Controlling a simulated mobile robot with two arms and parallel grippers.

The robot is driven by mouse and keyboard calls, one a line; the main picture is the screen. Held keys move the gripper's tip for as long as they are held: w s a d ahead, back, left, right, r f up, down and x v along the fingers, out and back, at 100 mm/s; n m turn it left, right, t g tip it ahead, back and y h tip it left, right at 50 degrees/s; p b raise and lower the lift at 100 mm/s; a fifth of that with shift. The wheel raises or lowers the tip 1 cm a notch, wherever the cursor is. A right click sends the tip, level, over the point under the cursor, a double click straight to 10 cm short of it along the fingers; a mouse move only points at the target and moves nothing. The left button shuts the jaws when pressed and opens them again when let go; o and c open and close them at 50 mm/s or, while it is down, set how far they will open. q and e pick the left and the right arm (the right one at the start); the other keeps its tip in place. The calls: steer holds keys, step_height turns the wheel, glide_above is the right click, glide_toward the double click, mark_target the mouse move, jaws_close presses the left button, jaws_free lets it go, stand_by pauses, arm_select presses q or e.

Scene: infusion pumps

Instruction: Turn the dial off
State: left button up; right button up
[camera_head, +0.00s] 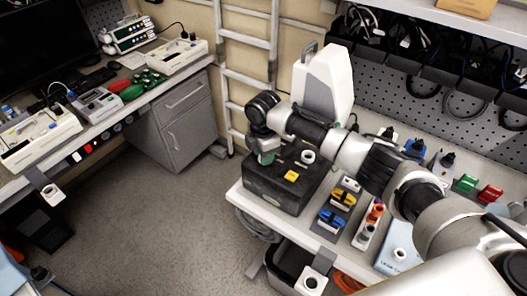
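A dark box-shaped device (270,195) stands on the left end of the white bench on the right. On its top are a pale round knob (308,157), which may be the dial, and a yellow piece (291,175). My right arm reaches in from the right across the bench. Its end, with the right gripper (267,157), points down over the back left part of the device. The fingers are small and partly hidden, so I cannot tell whether they are open or touch anything. My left gripper is not in view.
A tall white machine (323,85) stands behind the device. Blue and yellow connectors (333,219) and an orange-topped piece (374,213) lie to its right. Black bins with cables (440,80) hang on the wall. A second bench (150,78) is at left, with open floor between.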

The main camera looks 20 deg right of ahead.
steer(key=n, duration=0.4)
steer(key=shift+n, duration=0.3)
steer(key=n, duration=0.5)
steer(key=shift+n, duration=0.3)
steer(key=o, duration=0.9)
steer(key=shift+r, duration=0.1)
step_height(320, 180, up, 11)
steer(key=b, duration=0.3)
